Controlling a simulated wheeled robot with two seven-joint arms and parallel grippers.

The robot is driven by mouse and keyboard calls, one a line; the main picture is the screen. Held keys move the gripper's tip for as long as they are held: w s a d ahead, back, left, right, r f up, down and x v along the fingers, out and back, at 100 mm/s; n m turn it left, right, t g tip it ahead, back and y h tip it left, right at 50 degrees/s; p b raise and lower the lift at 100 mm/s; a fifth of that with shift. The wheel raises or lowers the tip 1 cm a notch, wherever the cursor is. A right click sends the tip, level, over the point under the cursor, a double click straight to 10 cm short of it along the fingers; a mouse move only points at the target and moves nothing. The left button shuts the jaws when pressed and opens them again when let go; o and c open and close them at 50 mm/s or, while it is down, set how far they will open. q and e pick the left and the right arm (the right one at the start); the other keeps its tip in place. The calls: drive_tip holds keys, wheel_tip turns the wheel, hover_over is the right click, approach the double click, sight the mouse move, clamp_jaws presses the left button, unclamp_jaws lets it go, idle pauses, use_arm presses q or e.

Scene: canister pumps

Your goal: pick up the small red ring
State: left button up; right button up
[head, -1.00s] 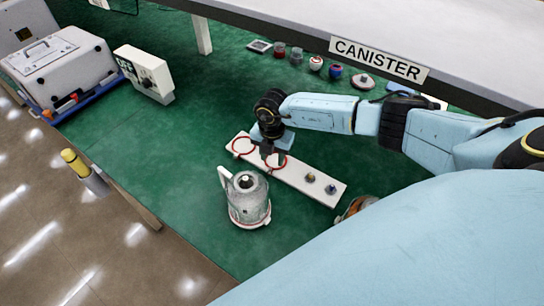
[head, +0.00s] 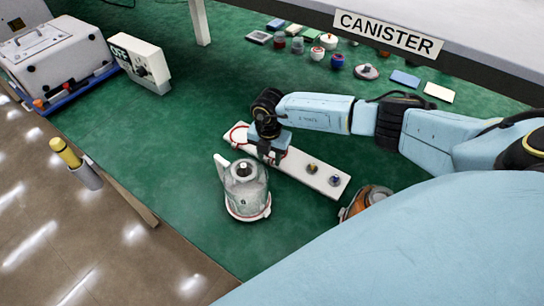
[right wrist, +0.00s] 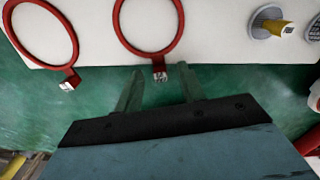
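Two red rings lie on a white board; which is smaller is hard to tell. The left ring (head: 233,136) shows in the head view, and in the wrist view (right wrist: 75,40). The right ring (right wrist: 181,22) is partly hidden by my right gripper in the head view. Each ring has a red tab with a pale end. My right gripper (head: 267,158) is over the board's near edge. In the wrist view its fingers (right wrist: 161,88) are apart and empty, just short of the right ring's tab. My left gripper is not in view.
The white board (head: 297,175) also carries two small metal fittings (head: 312,168). A clear canister (head: 245,190) stands in front of it, and an orange-brown part (head: 369,198) lies at its right. Several small parts line the back under the shelf. The green mat (head: 165,150) is free at left.

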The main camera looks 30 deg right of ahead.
clamp_jaws()
wheel_tip(320, 180, up, 10)
drive_tip(key=shift+p, duration=0.35)
idle(0.5)
